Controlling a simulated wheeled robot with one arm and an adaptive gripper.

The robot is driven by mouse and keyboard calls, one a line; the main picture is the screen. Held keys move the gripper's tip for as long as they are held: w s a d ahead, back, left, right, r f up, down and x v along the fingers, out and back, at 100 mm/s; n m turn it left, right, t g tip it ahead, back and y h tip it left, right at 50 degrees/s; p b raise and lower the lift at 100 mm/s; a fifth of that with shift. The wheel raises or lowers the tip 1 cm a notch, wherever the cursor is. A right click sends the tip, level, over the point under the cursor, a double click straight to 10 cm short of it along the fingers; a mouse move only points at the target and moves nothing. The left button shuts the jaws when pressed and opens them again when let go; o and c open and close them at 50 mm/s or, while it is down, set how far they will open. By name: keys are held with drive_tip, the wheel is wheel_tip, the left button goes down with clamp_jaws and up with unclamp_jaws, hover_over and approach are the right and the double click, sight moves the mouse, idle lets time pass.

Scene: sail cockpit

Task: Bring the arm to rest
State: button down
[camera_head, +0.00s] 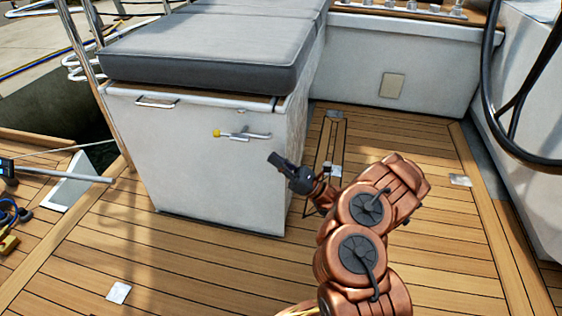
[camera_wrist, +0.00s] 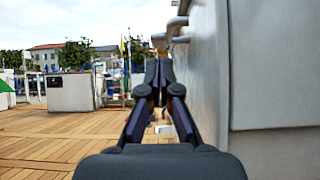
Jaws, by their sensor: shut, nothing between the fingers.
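My gripper (camera_head: 274,158) is at the end of my copper-coloured arm, in front of the white locker (camera_head: 190,185) with the grey cushion (camera_head: 215,50) on top. It is shut and empty. In the wrist view, my gripper (camera_wrist: 159,68) points forward with its fingers together, and a pale wall (camera_wrist: 205,70) runs close along its right side. A metal handle with a yellow end (camera_head: 240,134) is on the locker's face, left of and above the gripper in the head view. I cannot tell whether the gripper touches anything, but it looks apart from the handle.
The teak deck (camera_head: 180,275) is open in front of the locker. A dark wheel rim (camera_head: 490,100) stands at the right. A metal rail post (camera_head: 90,65) is at the left of the locker. A white box (camera_wrist: 70,92) stands farther off in the wrist view.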

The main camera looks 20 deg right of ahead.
drive_tip(key=s+a+r+n+g+y+p, duration=0.1)
drive_tip(key=s+a+r+n+g+p, duration=0.3)
drive_tip(key=r, duration=0.3)
drive_tip(key=s+a+r+n+g+p, duration=0.2)
drive_tip(key=a+r+n+g+p, duration=0.1)
drive_tip(key=a+r+g, duration=0.4)
drive_tip(key=s+a+r+n+g+y+p, duration=0.15)
drive_tip(key=r+n+g+p, duration=0.25)
drive_tip(key=r, duration=0.4)
drive_tip(key=s+a+r+n+g+h+p, duration=0.4)
drive_tip(key=s+r+p, duration=0.2)
drive_tip(key=s+r, duration=0.15)
drive_tip(key=s+a+r+n+g+h+p, duration=0.3)
drive_tip(key=s+a+r+n+h+p, duration=0.15)
drive_tip(key=s+r, duration=0.35)
drive_tip(key=s+d+r+n+t+h+p, duration=0.1)
drive_tip(key=s+d+r+n+h+p, duration=0.3)
drive_tip(key=s+h+p, duration=0.6)
drive_tip(key=s+d+r+t+h+p, duration=0.3)
drive_tip(key=d+r+p, duration=0.2)
drive_tip(key=d+p, duration=0.2)
drive_tip(key=s+d+r+t+h+p, duration=0.3)
drive_tip(key=d+r+p, duration=0.3)
drive_tip(key=d+p, duration=0.2)
drive_tip(key=shift+d+r+n, duration=0.2)
drive_tip(key=shift+d+n, duration=0.15)
